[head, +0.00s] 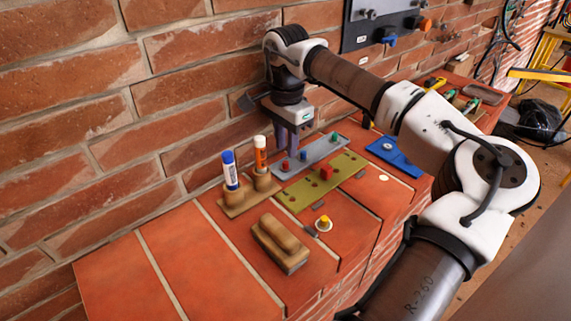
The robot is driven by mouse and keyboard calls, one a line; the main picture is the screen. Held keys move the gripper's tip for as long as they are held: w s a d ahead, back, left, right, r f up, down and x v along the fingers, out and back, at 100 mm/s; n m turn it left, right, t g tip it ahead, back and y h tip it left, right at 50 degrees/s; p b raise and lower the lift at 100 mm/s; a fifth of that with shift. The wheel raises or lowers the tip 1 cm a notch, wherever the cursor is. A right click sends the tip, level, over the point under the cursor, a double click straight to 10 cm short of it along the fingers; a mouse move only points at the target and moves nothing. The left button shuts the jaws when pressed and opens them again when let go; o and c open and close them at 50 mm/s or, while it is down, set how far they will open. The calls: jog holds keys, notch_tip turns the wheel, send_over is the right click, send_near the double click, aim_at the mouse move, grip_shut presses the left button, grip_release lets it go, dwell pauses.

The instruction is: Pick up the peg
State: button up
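Several small coloured pegs are in view in the head view. A grey board (316,157) carries a green peg (334,136), a blue peg (303,155) and a red peg (286,165). An olive board (297,194) in front carries a larger red peg (326,173). I cannot tell which one the task means. My gripper (288,148) points down at the back left of the grey board, close to the wall. Its finger gap and any held peg are too small to tell.
A wooden stand (235,206) holds a blue-capped tube (229,168) and an orange marker (260,153). A wooden brush (280,241) lies in front. A blue plate (397,158) lies at right. The brick wall (120,120) rises behind. The ledge's left end is clear.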

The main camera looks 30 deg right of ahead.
aim_at(287, 162)
notch_tip(287, 162, down, 4)
jog(key=shift+s+f+p, duration=0.1)
jog(key=shift+p, duration=0.25)
grip_shut()
jog(key=shift+s+r, duration=0.1)
jog(key=shift+r, duration=0.1)
